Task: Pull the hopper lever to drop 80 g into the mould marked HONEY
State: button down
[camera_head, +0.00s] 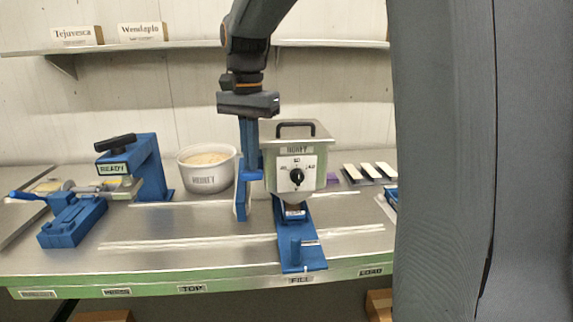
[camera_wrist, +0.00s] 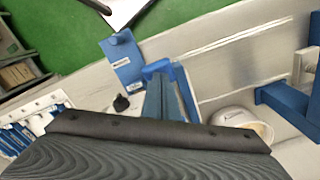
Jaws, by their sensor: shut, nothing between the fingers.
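The grey metal hopper (camera_head: 270,158) has a black top handle, a label that seems to read HONEY, and a dial (camera_head: 297,177) whose numbers are too small to read. Its spout is above a blue stand (camera_head: 298,258) carrying a small labelled piece (camera_head: 295,214). My gripper (camera_head: 248,168) points down at the hopper's left side, its blue fingers shut and empty. It also shows in the wrist view (camera_wrist: 158,68), beside the hopper. Blue parts overlap there, so I cannot pick out the lever or tell whether I touch it. The hopper's black dial knob (camera_wrist: 121,103) shows in the wrist view.
A white tub (camera_head: 207,168) of pale contents, its label blurred, stands left of the hopper. A blue press marked READY (camera_head: 113,169) and a blue clamp (camera_head: 73,220) are further left. Pale bars (camera_head: 370,171) lie right. The bench front (camera_head: 215,262) is mostly clear.

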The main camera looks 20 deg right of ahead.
aim_at(252, 175)
jog(key=shift+f+b, duration=0.65)
jog(key=shift+f, duration=1.8)
notch_tip(252, 175, up, 10)
jog(key=p, duration=0.9)
jog(key=shift+r+p, duration=0.1)
jog(key=shift+p, duration=0.25)
